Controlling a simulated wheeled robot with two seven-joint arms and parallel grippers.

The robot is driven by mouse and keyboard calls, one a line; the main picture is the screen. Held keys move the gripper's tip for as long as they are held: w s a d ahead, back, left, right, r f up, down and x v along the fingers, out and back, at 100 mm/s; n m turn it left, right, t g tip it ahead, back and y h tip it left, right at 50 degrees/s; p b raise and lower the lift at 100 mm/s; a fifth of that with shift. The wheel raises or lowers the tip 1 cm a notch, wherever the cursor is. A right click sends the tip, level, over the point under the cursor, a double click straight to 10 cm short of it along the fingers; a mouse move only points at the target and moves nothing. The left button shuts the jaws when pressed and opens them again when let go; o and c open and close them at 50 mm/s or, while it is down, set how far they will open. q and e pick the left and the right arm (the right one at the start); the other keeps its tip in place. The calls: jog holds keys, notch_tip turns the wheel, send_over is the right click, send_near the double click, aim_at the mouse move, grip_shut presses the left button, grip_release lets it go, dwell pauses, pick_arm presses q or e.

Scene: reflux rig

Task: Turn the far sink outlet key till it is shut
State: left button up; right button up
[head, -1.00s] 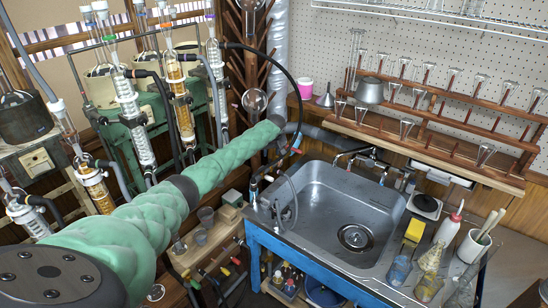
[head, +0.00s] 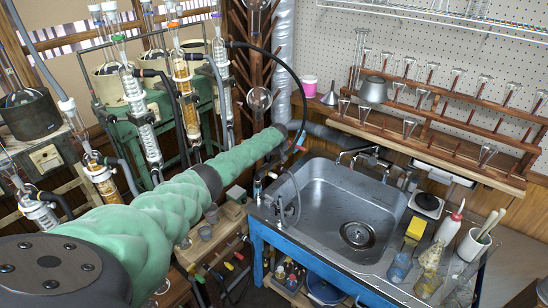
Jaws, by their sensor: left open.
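The sink (head: 330,205) is a steel basin set in a bench with a blue frame. Small outlet fittings stand along its left side, one nearer on the rim (head: 284,210) and one at the left corner (head: 258,186). My left arm in its green sleeve reaches in from the lower left. My left gripper (head: 299,142) is open at its end, small and dark, by the sink's back left corner. A black hose and small red and blue parts crowd it. I cannot make out the far key or whether the gripper touches it. My right gripper is out of view.
Glass condensers (head: 187,95) stand on a green rack to the left. A wooden glassware shelf (head: 440,130) hangs behind the sink. A wash bottle (head: 449,229) and beakers (head: 400,267) stand on the right. The basin looks empty.

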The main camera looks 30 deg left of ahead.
pick_arm(q)
jog(key=shift+r, duration=0.1)
grip_shut()
dwell(0.7)
dwell(0.4)
grip_release()
jog(key=shift+d+r, duration=0.1)
